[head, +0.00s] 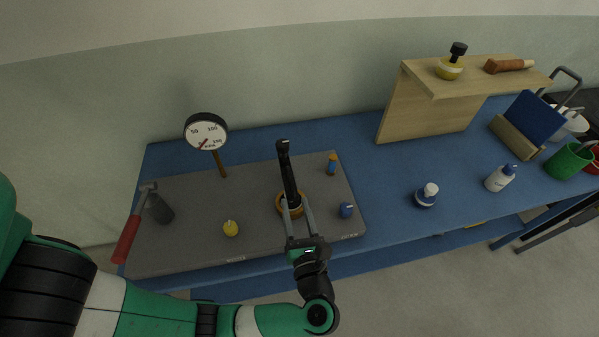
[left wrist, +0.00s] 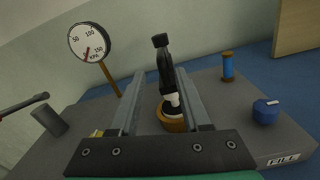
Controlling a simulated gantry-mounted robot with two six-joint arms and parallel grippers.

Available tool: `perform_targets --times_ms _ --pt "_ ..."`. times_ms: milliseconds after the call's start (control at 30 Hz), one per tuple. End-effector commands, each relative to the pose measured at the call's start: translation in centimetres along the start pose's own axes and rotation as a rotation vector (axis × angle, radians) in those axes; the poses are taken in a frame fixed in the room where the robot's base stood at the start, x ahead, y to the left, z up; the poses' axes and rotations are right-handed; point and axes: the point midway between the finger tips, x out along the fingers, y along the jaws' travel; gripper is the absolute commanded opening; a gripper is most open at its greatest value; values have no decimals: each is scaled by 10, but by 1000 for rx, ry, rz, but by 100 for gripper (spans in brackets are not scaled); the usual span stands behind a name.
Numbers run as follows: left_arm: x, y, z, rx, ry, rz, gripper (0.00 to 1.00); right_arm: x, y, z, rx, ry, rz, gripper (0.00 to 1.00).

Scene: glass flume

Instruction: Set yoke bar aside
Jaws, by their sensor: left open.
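A tall black bar (head: 287,172), likely the yoke bar, stands in a tan ring-like holder (head: 280,208) on the grey board. Its top has a short bent head. In the left wrist view the black bar (left wrist: 165,68) has a white lower part going into the tan holder (left wrist: 171,122). My left gripper (head: 296,205) is open. In the left wrist view the fingers of the gripper (left wrist: 161,76) appear on either side of the bar, and I cannot tell whether either touches it. My right gripper is out of view.
The grey board (head: 255,185) carries a gauge (head: 206,132), a red-handled hammer (head: 127,238), a dark cylinder (head: 159,209), a yellow knob (head: 231,229), a blue knob (head: 346,211) and a blue-orange spool (head: 332,165). Bottles and a wooden shelf (head: 430,115) stand right on the blue table.

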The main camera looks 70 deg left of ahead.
Motion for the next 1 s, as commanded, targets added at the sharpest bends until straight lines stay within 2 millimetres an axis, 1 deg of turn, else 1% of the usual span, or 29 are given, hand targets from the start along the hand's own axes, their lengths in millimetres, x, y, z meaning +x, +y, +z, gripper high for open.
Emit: perform_targets --times_ms 33,133,267,367,500,600,700,833,1000 --pt "-2 -2 0 -2 -2 -8 47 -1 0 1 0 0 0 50" --pt "0 -2 2 -4 -2 -6 47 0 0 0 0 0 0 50" --pt "15 -1 3 -5 -2 -1 47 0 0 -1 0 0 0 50" --pt "35 0 3 -6 -1 1 47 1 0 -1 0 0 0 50" --pt "68 -1 3 -6 -1 2 47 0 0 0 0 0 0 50" --pt "88 -1 3 -7 -2 1 47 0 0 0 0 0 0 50" --pt "104 -2 3 -6 -3 -1 47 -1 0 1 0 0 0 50" --pt "113 -2 4 -6 -4 -4 47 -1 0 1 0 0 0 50" --pt "115 -2 4 -6 -4 -6 47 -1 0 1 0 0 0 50"
